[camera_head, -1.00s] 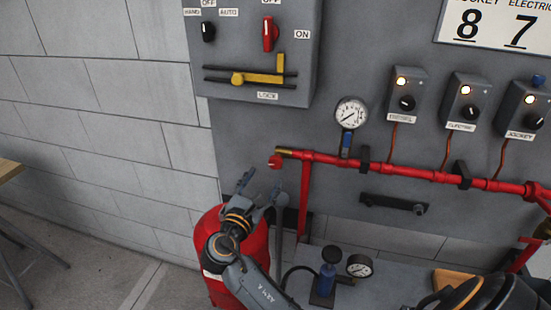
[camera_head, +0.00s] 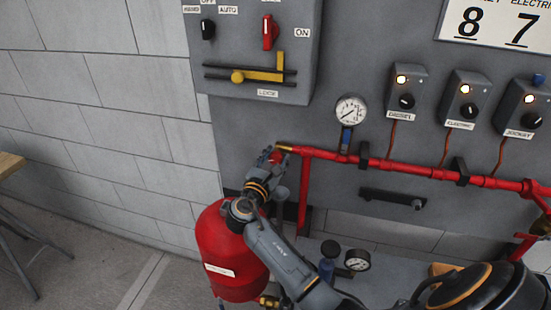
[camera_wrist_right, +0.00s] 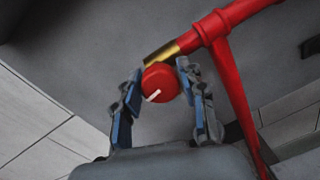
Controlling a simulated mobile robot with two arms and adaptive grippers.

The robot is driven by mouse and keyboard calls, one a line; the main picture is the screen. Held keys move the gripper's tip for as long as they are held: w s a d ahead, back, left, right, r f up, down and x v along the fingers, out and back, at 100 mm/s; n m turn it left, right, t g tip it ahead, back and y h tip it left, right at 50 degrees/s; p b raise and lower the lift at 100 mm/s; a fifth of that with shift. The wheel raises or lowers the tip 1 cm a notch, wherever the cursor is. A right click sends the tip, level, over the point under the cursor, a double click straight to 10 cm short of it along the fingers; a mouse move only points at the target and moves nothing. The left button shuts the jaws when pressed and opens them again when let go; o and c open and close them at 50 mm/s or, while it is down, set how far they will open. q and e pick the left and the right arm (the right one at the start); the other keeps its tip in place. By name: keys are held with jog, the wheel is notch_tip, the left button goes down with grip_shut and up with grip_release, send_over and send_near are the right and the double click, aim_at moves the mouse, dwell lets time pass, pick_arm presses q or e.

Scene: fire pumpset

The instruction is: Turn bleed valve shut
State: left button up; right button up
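The bleed valve is a round red knob (camera_head: 275,155) with a white line on it, by the brass end of the red pipe. It also shows in the right wrist view (camera_wrist_right: 161,82), its white line slanting. My right gripper (camera_head: 269,162) is at the knob in the head view and hides part of it. In the right wrist view the blue-padded fingers (camera_wrist_right: 162,85) are apart, one on each side of the knob. A narrow gap seems to show on the left; contact on the right is unclear. My left gripper is out of view.
The red pipe (camera_head: 400,168) runs right along the grey panel (camera_head: 240,130). A pressure gauge (camera_head: 351,111) and a control box with a yellow lever (camera_head: 260,77) sit above. A red tank (camera_head: 232,262) stands below my arm. A lower gauge (camera_head: 357,260) is to its right.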

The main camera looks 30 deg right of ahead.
jog(key=c, duration=0.6)
jog(key=shift+m, duration=0.3)
jog(key=m+b, duration=0.2)
jog(key=m, duration=0.1)
jog(key=shift+f+m, duration=0.15)
jog(key=shift+m, duration=0.15)
jog(key=m+b, duration=0.2)
jog(key=m, duration=0.2)
jog(key=shift+y+b, duration=0.35)
jog(key=shift+y, duration=0.05)
jog(key=m+b, duration=0.4)
jog(key=m, duration=0.2)
jog(key=shift+f, duration=0.1)
jog(key=shift+m+t+y+b, duration=0.3)
jog(key=shift+m+y+b, duration=0.2)
jog(key=shift+m+b, duration=1.55)
jog(key=shift+m+p, duration=0.45)
jog(key=shift+m, duration=0.1)
